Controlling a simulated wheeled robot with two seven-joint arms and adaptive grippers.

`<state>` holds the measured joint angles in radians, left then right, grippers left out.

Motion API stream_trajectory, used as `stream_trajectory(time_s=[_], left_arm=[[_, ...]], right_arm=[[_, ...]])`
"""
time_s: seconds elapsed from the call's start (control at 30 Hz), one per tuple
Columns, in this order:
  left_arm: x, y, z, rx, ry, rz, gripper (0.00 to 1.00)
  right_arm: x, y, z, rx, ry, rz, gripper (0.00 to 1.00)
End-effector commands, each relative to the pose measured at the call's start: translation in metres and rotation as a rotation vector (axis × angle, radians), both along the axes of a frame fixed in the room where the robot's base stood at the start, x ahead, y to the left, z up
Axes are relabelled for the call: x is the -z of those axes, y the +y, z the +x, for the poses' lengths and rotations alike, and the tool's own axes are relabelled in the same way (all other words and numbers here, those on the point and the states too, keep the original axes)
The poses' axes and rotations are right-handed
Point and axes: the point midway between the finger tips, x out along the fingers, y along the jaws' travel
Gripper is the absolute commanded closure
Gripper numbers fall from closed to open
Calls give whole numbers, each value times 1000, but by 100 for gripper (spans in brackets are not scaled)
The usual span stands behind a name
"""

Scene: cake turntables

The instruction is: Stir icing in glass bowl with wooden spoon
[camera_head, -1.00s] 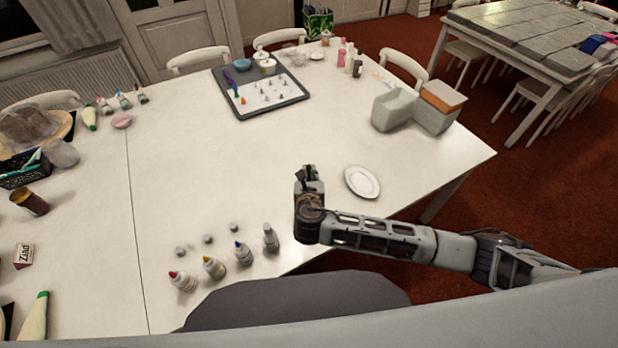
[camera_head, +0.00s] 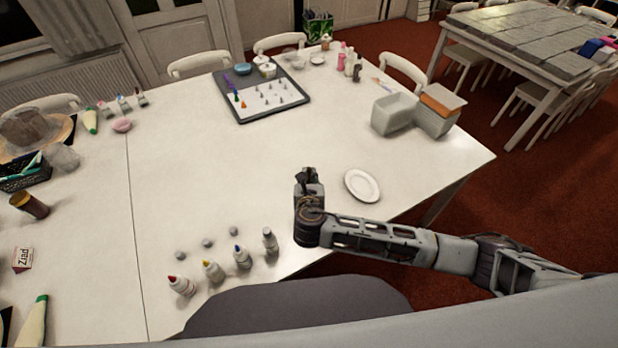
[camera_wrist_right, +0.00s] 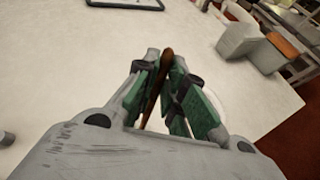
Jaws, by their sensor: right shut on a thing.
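My right gripper (camera_head: 307,176) is above the table near its front edge, left of a white plate. In the right wrist view the gripper (camera_wrist_right: 168,75) is shut on a thin brown wooden handle (camera_wrist_right: 165,62), which looks like the wooden spoon's. The spoon's other end is hidden or too small to tell. No bowl with icing shows clearly. A clear glass-like vessel (camera_head: 65,157) stands at the far left, and I cannot tell whether it is the bowl. My left gripper is not in view.
The white plate (camera_head: 362,186) lies right of the gripper. Several small bottles (camera_head: 242,256) stand at the front left. A grey tray (camera_head: 262,115) with small tips lies farther back. A light grey container (camera_head: 394,115) stands at the right. The table's middle is clear.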

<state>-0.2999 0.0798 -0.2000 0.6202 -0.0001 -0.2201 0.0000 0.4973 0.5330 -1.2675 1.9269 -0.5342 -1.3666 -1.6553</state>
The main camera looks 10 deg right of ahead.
Motion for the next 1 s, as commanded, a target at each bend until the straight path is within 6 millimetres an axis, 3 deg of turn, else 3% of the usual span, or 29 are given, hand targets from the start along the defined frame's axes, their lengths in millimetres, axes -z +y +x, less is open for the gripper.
stream_trajectory(time_s=[0.27, 1.0], left_arm=[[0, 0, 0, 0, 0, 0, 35], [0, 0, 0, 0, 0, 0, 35]], right_arm=[[-4, 0, 0, -1, -1, 1, 100], [-50, 0, 0, -1, 0, 0, 100]])
